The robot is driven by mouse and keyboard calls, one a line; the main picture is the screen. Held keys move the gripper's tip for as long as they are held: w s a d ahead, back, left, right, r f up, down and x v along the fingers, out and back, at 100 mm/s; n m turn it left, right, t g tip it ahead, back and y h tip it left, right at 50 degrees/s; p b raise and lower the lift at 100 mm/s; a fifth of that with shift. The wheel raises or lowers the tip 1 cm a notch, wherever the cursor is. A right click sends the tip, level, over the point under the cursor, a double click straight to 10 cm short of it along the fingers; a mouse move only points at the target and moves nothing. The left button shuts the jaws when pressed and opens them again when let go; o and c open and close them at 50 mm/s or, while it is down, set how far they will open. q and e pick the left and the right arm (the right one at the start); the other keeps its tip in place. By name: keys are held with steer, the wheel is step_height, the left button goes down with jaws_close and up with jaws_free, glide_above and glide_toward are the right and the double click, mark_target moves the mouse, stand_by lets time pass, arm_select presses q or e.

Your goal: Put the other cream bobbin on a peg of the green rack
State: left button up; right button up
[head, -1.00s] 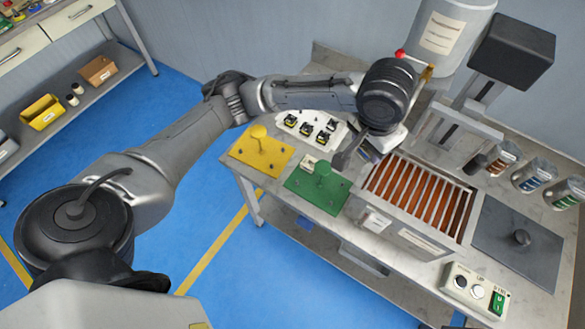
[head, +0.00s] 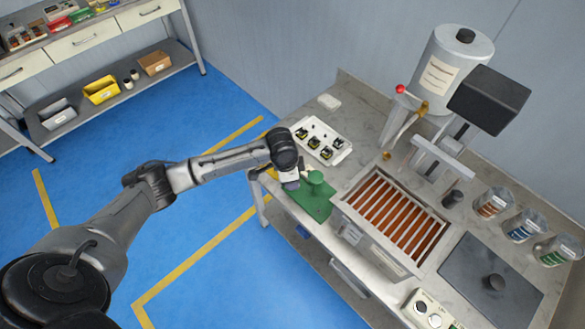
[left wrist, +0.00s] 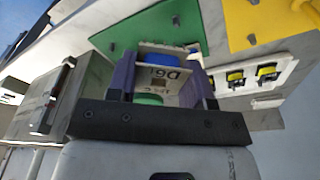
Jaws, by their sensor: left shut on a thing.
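In the left wrist view a cream bobbin (left wrist: 172,76) with printed lettering and blue and green parts is between the dark purple fingers of my left gripper (left wrist: 163,82). The gripper is shut on it. The green rack (left wrist: 150,32) lies just beyond it, with a grey peg (left wrist: 178,20) standing out. In the head view my left gripper (head: 291,183) is at the left edge of the green rack (head: 318,206). The arm hides part of the rack, and the held bobbin is hard to make out there. My right gripper is not in view.
A yellow rack (left wrist: 265,20) is beside the green one. A white tray (head: 343,151) with several black and yellow parts stands behind. A slatted box (head: 346,222) is close on the right.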

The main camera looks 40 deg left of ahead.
arm_select(q)
steer(key=shift+w+a+f+m, duration=0.15)
steer(key=shift+m, duration=0.4)
steer(key=shift+w+a+f+m, duration=0.1)
steer(key=shift+a+f+m, duration=0.05)
steer(key=shift+m, duration=0.4)
steer(key=shift+w+f+m+g, duration=0.1)
steer(key=shift+w+m+g, duration=0.2)
steer(key=shift+m, duration=0.6)
steer(key=m, duration=0.3)
steer(key=w+m, duration=0.1)
steer(key=m, duration=0.1)
steer(key=shift+a+f+m+g+h, duration=0.2)
steer(key=shift+f+m+g+h, duration=0.1)
steer(key=shift+g, duration=0.1)
steer(key=shift+m, duration=0.6)
step_height(320, 180, down, 5)
steer(key=b, duration=0.6)
steer(key=shift+p, duration=0.6)
steer(key=shift+w+f, duration=0.1)
steer(key=shift+f, duration=0.2)
steer(key=shift+f+b, duration=0.4)
steer(key=shift+f, duration=0.3)
